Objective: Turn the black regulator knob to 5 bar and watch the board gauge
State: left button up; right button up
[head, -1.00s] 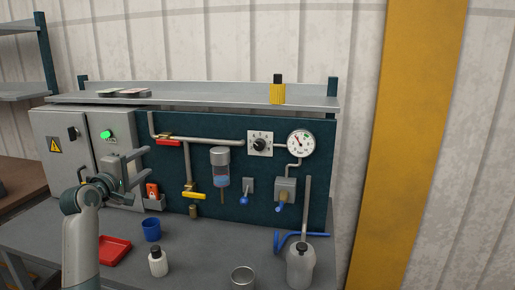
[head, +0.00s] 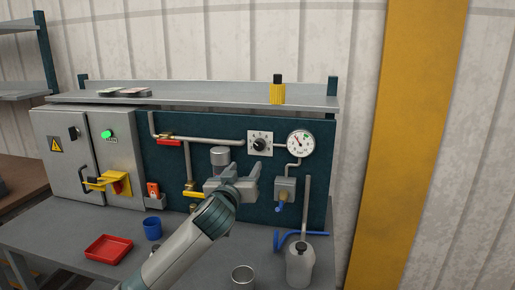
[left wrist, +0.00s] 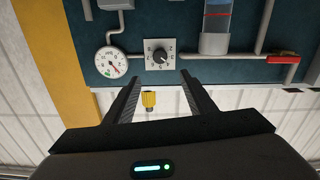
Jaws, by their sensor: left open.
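The black regulator knob (head: 260,144) sits on a white square scale plate on the dark board. In the left wrist view the knob (left wrist: 159,57) shows upside down, ahead of the fingers and between their lines. The round white board gauge (head: 300,144) is right of the knob; it also shows in the left wrist view (left wrist: 110,61). Its needle is visible, but its figures are too small to read. My left gripper (head: 255,178) is open and empty, just below the knob in the head view, touching nothing that I can see. My right gripper is in neither view.
A filter bowl (head: 220,156) is partly hidden behind my left gripper. A red-handled valve (head: 169,142) and a yellow-handled valve (head: 193,195) are on pipes to the left. A white bottle (head: 300,262), metal cup (head: 243,276), blue cup (head: 152,228) and red tray (head: 108,248) stand on the bench.

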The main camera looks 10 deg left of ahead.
pick_arm(q)
jog(key=shift+w, duration=0.1)
dwell(0.3)
jog(key=p, duration=0.5)
send_near(259, 146)
jog(key=w, duration=0.6)
jog(key=shift+w+d+r, duration=0.1)
jog(key=shift+w, duration=0.05)
jog(key=shift+w+d+p, duration=0.1)
jog(key=shift+w+p, duration=0.35)
jog(key=shift+w, duration=0.6)
jog(key=shift+c, duration=0.5)
jog(key=c, duration=0.9)
